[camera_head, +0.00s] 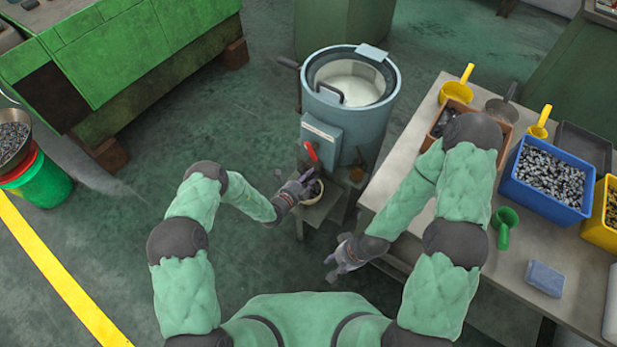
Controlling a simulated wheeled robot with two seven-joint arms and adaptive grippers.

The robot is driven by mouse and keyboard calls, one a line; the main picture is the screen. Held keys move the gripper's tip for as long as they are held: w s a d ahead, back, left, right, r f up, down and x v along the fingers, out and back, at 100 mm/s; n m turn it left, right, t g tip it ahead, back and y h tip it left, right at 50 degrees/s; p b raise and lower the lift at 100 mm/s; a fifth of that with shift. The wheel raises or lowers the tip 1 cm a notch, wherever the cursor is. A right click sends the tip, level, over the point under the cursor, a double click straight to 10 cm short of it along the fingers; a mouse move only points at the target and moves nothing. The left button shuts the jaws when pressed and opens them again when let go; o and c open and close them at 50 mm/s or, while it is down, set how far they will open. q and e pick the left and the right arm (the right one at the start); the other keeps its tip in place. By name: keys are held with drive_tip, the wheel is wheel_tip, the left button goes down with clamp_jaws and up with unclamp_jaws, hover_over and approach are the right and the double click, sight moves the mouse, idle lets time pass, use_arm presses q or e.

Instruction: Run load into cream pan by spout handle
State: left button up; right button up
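A blue-grey drum machine (352,118) stands at the centre with whitish content under its round lid opening. A red spout handle (311,152) is on its front box. A small cream pan (314,197) sits below the handle on a low stand, partly hidden by my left gripper. My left gripper (309,180) is at the pan's upper left rim, below the red handle; whether its fingers are closed on anything is too small to tell. My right gripper (331,268) is empty, with fingers apart, in front of the stand and left of the bench edge.
The bench (405,165) on the right holds a blue bin (548,180) of metal parts, an orange-brown bin (507,132), yellow scoops, a green scoop (503,222) and a blue block (545,278). A green machine (130,50) stands at upper left. The floor left of centre is clear.

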use_arm(q)
clamp_jaws()
drive_tip(key=b+x, duration=0.1)
drive_tip(key=x, duration=0.2)
drive_tip(key=shift+w+d+r, duration=0.15)
drive_tip(key=shift+d, duration=0.05)
drive_tip(key=shift+w+d+r+b, duration=0.1)
drive_tip(key=shift+w+d+b, duration=0.05)
drive_tip(key=shift+w+b, duration=0.15)
drive_tip(key=shift+r, duration=0.1)
unclamp_jaws()
